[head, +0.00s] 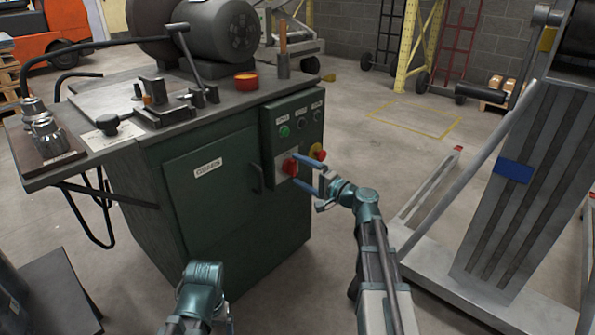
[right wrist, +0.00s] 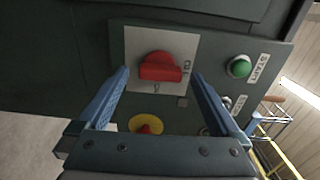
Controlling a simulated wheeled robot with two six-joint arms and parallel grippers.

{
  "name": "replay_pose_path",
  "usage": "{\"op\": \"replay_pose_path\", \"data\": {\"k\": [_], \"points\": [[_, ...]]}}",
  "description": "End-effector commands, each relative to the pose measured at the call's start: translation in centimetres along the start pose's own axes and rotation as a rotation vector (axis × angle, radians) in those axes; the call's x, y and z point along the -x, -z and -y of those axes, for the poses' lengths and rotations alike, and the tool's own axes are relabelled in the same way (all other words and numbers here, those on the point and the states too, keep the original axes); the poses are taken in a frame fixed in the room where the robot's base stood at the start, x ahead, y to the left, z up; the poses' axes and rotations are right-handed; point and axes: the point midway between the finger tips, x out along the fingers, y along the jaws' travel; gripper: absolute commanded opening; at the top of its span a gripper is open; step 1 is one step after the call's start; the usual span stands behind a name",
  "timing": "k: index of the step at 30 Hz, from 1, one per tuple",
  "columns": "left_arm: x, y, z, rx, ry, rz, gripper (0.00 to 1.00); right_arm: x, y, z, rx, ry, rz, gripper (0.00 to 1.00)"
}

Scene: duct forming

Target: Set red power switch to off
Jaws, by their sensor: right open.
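The red power switch (head: 290,167) is a red rotary knob on a pale square plate, low on the control panel of the green machine cabinet. In the right wrist view the red knob (right wrist: 161,67) sits ahead, with its bar lying roughly across the picture. My right gripper (head: 296,170) is open, and its two blue fingers reach toward the panel. In the right wrist view my right gripper's fingers (right wrist: 161,75) stand on either side of the knob with gaps, apparently not touching it. My left arm shows at the bottom, but its fingers cannot be made out.
A red emergency button on a yellow base (head: 317,152) is close beside the switch. A green button (head: 284,132) is above it. The cabinet door handle (head: 257,178) is to the left.

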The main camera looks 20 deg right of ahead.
Motion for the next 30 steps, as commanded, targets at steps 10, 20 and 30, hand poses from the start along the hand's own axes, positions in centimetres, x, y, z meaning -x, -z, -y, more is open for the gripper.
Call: {"op": "replay_pose_path", "data": {"k": [10, 20, 30], "points": [[0.0, 0.0, 0.0, 0.0, 0.0, 0.0, 0.9, 7.8, -0.2, 0.0, 0.0, 0.0, -0.005, 1.0], [0.0, 0.0, 0.0, 0.0, 0.0, 0.0, 0.9, 12.0, -0.1, 0.0, 0.001, -0.001, -0.001, 1.0], [0.0, 0.0, 0.0, 0.0, 0.0, 0.0, 0.9, 12.5, -0.1, 0.0, 0.001, -0.001, 0.001, 1.0]]}}
